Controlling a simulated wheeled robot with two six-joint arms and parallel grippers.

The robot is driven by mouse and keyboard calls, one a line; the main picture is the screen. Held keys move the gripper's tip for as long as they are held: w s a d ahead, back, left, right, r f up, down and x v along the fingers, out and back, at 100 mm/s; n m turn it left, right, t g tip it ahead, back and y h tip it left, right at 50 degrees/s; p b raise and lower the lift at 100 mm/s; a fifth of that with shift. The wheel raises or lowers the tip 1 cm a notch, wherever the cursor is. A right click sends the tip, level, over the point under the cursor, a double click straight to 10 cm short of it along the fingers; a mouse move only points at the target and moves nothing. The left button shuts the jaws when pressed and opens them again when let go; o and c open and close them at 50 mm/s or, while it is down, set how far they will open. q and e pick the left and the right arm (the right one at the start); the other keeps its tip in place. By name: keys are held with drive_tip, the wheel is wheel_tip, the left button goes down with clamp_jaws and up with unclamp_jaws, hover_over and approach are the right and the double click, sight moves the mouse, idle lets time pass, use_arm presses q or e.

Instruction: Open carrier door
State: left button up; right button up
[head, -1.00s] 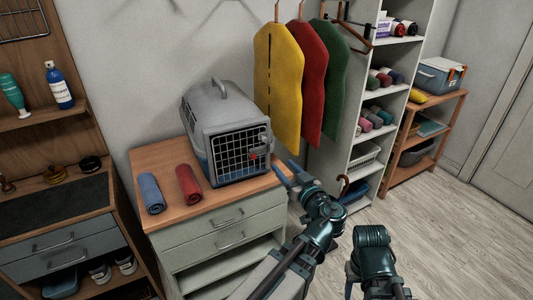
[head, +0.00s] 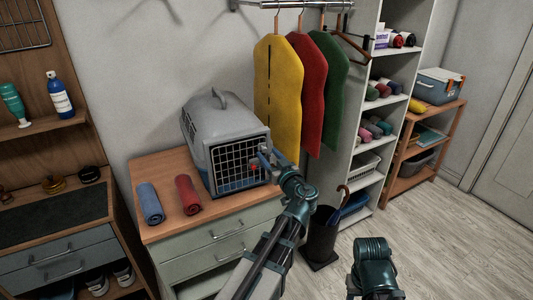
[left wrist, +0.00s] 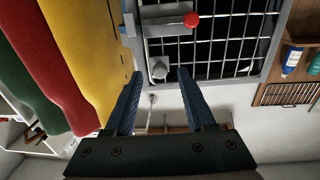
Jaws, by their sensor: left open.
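The pet carrier (head: 217,118) has a grey top and blue base and stands on the wooden top of a drawer cabinet. Its wire door (head: 236,169) is shut and faces front right. The door shows close up in the left wrist view (left wrist: 226,50), with a grey latch plate (left wrist: 164,27), a red knob (left wrist: 191,19) and a grey block (left wrist: 160,67). My left gripper (head: 268,158) is open at the door's right side. In the left wrist view its fingertips (left wrist: 160,77) lie either side of the block's lower end; contact cannot be told. My right gripper is out of view.
A blue roll (head: 151,204) and a red roll (head: 188,195) lie on the cabinet top (head: 168,168) left of the carrier. Yellow, red and green garments (head: 279,90) hang close behind right. An umbrella stand (head: 322,240) is on the floor to the right.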

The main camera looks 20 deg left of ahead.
use_arm(q)
drive_tip(key=shift+x, duration=1.1)
drive_tip(key=shift+c, duration=0.2)
clamp_jaws()
idle(0.5)
